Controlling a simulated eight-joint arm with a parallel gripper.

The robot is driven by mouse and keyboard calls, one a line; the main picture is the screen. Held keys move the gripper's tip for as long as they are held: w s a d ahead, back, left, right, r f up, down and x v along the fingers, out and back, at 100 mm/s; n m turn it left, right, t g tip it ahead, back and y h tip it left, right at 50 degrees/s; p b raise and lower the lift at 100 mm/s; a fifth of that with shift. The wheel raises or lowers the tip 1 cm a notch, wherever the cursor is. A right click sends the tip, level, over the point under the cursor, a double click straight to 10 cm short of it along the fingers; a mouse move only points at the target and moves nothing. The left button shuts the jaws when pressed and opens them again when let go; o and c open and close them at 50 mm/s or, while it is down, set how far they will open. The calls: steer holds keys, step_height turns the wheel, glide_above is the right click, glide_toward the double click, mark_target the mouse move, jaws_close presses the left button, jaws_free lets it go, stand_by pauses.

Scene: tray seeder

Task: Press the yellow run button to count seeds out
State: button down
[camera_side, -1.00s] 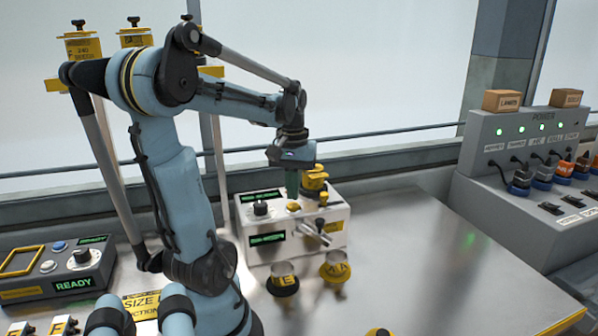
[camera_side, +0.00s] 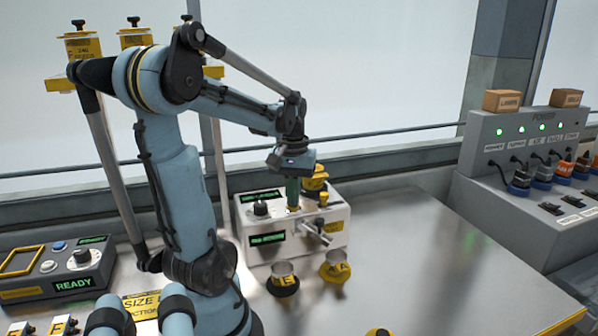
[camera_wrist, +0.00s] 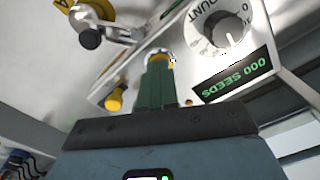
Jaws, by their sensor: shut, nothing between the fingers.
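The yellow run button (camera_side: 294,209) is on top of the white counter box (camera_side: 335,222), to the right of a black dial. My gripper (camera_side: 293,205) is shut and empty, with its green fingers pointing down at the button. The fingertips (camera_wrist: 159,58) cover most of the button; a bit of yellow and a pale ring show around them in the wrist view. They look to be touching it or just above it; I cannot tell which. The wrist view shows the dial (camera_wrist: 222,32) and a green display reading "000 SEEDS" (camera_wrist: 236,78).
A yellow-capped hopper (camera_side: 315,180) and a small yellow knob (camera_side: 323,198) stand close right of the fingers. A metal spout (camera_side: 316,232) juts from the box front. Two cups (camera_side: 284,284) (camera_side: 336,271) stand before it. The table at right is clear.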

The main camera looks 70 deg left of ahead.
stand_by(0.3)
step_height(320, 180, up, 8)
stand_by(1.0)
steer(key=w+d+f+m+t, duration=0.2)
steer(key=d+m, duration=0.2)
steer(key=d, duration=0.3)
steer(key=w+d+f+m+t, duration=0.2)
steer(key=w+d+m, duration=0.1)
steer(key=d, duration=0.5)
steer(key=w+d+f+m+t, duration=0.3)
steer(key=d+m, duration=0.2)
steer(key=d, duration=0.3)
steer(key=shift+w+d, duration=0.15)
steer(key=shift+w, duration=0.1)
